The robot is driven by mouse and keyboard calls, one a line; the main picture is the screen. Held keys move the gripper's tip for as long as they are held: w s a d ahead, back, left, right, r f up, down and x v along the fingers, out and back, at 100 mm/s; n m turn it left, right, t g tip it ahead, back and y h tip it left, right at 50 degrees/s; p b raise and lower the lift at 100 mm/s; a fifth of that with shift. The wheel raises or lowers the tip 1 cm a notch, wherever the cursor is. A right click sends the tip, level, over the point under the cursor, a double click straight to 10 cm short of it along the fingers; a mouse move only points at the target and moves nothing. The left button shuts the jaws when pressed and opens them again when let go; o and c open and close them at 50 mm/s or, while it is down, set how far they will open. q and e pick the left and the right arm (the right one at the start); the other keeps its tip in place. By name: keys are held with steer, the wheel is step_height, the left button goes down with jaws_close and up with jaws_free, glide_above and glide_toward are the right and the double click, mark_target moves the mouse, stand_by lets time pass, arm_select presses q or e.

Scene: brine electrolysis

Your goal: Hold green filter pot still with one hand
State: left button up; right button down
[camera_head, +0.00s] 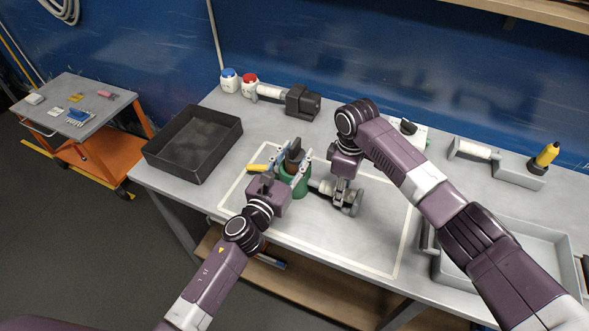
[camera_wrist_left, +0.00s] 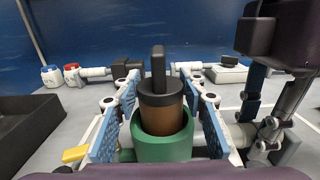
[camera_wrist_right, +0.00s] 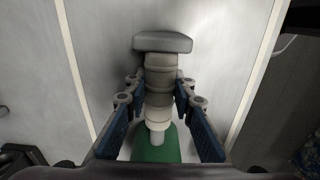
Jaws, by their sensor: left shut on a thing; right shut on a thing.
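The green filter pot (camera_head: 304,188) stands upright on the bench inside a pale outlined area. A brown cylinder with a black top and upright black handle (camera_wrist_left: 160,95) sits in the pot (camera_wrist_left: 163,147). My left gripper (camera_head: 291,166) has its fingers on both sides of the pot and is shut on it. My right gripper (camera_head: 342,194) is shut on a pale tubular fitting with a grey crosspiece (camera_wrist_right: 163,43), lying beside the pot. In the right wrist view the fitting's white tip meets the green pot (camera_wrist_right: 156,148); whether it is seated is hidden.
A yellow piece (camera_head: 257,168) lies left of the pot. A black open tray (camera_head: 193,143) is at the bench's left, a grey tray (camera_head: 505,249) at the right. Blue-capped (camera_head: 229,80) and red-capped (camera_head: 250,84) jars stand behind. A cart (camera_head: 82,119) stands further left.

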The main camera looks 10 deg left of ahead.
mark_target(295, 143)
arm_select(q)
steer(key=shift+r, duration=3.4)
arm_select(e)
steer(key=c, duration=1.6)
jaws_free()
steer(key=shift+r, duration=0.15)
step_height(295, 143, up, 12)
steer(key=shift+f, duration=0.15)
